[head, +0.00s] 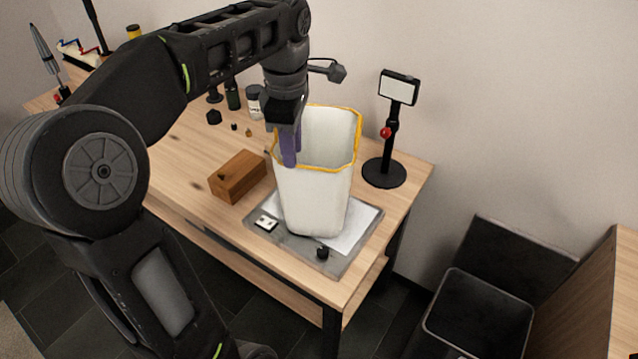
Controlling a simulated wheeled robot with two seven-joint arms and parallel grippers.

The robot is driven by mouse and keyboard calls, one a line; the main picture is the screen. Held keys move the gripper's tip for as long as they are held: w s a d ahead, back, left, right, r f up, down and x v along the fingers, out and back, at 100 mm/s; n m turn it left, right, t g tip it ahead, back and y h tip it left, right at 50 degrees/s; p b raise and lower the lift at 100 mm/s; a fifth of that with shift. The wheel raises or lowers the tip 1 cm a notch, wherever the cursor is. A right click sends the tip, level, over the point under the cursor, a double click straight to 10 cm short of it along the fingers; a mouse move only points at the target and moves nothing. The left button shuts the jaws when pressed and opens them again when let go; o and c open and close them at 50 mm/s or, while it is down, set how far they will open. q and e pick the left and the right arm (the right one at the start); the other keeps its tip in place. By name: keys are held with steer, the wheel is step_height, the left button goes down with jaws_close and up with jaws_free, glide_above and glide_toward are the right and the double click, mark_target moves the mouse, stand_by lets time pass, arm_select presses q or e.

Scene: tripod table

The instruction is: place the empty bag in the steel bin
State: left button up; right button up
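The bag (316,200) is white with a yellow rim, open at the top and upright. It stands on, or just above, a grey tray on the wooden table; I cannot tell which. My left gripper (290,150) points down at the left side of the bag's rim, its purple fingers overlapping the rim. Whether the fingers are closed on the rim is not clear from this angle. The steel bin (477,318) is dark and open, with its lid raised behind it, on the floor at the lower right. My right gripper is not in view.
The grey tray (272,237) also holds a white sheet, a small white piece and a black knob. A wooden block (237,176) lies left of the bag. A black stand (384,172) with a small screen stands right of it. Small bottles stand behind. A wooden panel (590,310) borders the bin's right.

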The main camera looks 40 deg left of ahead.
arm_select(q)
steer(key=shift+w+a+f, duration=0.1)
steer(key=shift+f, duration=1.2)
steer(key=shift+w+f, duration=0.1)
steer(key=shift+f, duration=1.15)
jaws_close()
